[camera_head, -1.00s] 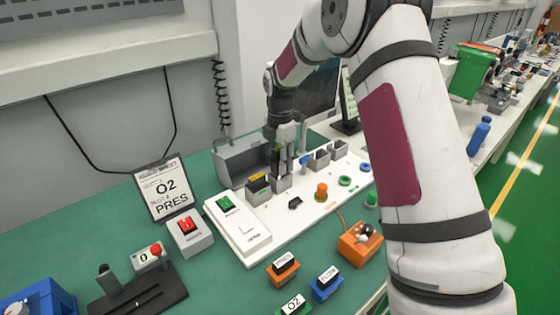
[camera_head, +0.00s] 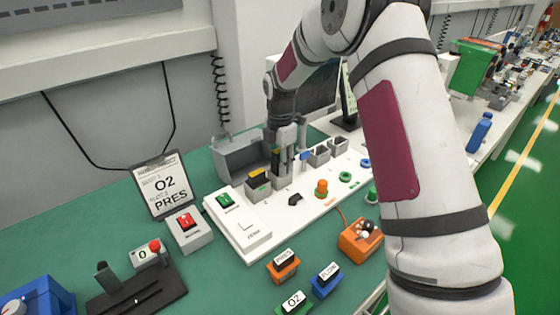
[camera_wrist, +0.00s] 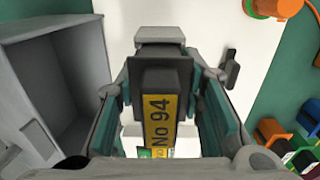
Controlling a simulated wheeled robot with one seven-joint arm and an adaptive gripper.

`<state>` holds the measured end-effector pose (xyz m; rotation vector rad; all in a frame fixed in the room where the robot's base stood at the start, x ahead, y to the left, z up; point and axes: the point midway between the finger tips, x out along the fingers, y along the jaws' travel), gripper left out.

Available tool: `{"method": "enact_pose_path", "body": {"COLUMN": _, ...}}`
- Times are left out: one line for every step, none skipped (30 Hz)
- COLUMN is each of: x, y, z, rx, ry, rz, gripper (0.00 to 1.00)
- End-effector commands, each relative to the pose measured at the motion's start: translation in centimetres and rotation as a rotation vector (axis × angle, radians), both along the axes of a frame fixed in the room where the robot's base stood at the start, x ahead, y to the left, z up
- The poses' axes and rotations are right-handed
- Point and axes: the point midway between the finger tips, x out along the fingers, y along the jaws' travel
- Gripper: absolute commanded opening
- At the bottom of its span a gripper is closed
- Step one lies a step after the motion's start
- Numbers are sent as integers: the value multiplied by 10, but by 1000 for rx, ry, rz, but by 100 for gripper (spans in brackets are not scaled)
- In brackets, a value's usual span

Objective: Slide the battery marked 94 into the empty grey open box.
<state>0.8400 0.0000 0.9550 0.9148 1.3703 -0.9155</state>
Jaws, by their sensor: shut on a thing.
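The battery marked No 94 (camera_wrist: 160,115) is dark with a yellow label and sits between my gripper's (camera_wrist: 165,100) two fingers in the wrist view. In the head view my gripper (camera_head: 284,160) points down, shut on the battery, over a small grey open box (camera_head: 281,183) on the white board. The battery's lower end is hidden there, so I cannot tell how deep it is in the box. A neighbouring grey box (camera_head: 257,190) to the left holds a dark block with a yellow top.
A large grey bin (camera_head: 232,162) stands just behind and left, and shows close at the left in the wrist view (camera_wrist: 35,110). More small grey boxes (camera_head: 319,157) stand to the right. An orange knob (camera_head: 321,187) and a small black part (camera_head: 295,199) lie in front on the board (camera_head: 275,222).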

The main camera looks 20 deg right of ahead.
Motion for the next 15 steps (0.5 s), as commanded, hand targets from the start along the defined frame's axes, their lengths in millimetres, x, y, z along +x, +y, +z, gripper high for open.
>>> {"method": "enact_pose_path", "body": {"x": 0, "y": 0, "z": -1, "rx": 0, "ry": -1, "rz": 0, "gripper": 15}}
{"method": "enact_pose_path", "body": {"x": 0, "y": 0, "z": -1, "rx": 0, "ry": -1, "rz": 0, "gripper": 42}}
{"method": "enact_pose_path", "body": {"x": 0, "y": 0, "z": 0, "rx": 0, "ry": -1, "rz": 0, "gripper": 51}}
{"method": "enact_pose_path", "body": {"x": 0, "y": 0, "z": 0, "rx": 0, "ry": -1, "rz": 0, "gripper": 57}}
{"method": "enact_pose_path", "body": {"x": 0, "y": 0, "z": 0, "rx": 0, "ry": -1, "rz": 0, "gripper": 58}}
{"method": "enact_pose_path", "body": {"x": 0, "y": 0, "z": 0, "rx": 0, "ry": -1, "rz": 0, "gripper": 58}}
{"method": "enact_pose_path", "body": {"x": 0, "y": 0, "z": 0, "rx": 0, "ry": -1, "rz": 0, "gripper": 58}}
{"method": "enact_pose_path", "body": {"x": 0, "y": 0, "z": 0, "rx": 0, "ry": -1, "rz": 0, "gripper": 58}}
{"method": "enact_pose_path", "body": {"x": 0, "y": 0, "z": -1, "rx": 0, "ry": -1, "rz": 0, "gripper": 58}}
{"method": "enact_pose_path", "body": {"x": 0, "y": 0, "z": -1, "rx": 0, "ry": -1, "rz": 0, "gripper": 58}}
{"method": "enact_pose_path", "body": {"x": 0, "y": 0, "z": -1, "rx": 0, "ry": -1, "rz": 0, "gripper": 58}}
{"method": "enact_pose_path", "body": {"x": 0, "y": 0, "z": -1, "rx": 0, "ry": 0, "rz": 0, "gripper": 58}}
{"method": "enact_pose_path", "body": {"x": 0, "y": 0, "z": -1, "rx": 0, "ry": 0, "rz": 0, "gripper": 58}}
{"method": "enact_pose_path", "body": {"x": 0, "y": 0, "z": 0, "rx": 0, "ry": 0, "rz": 0, "gripper": 58}}
{"method": "enact_pose_path", "body": {"x": 0, "y": 0, "z": 2, "rx": 0, "ry": -1, "rz": 0, "gripper": 58}}
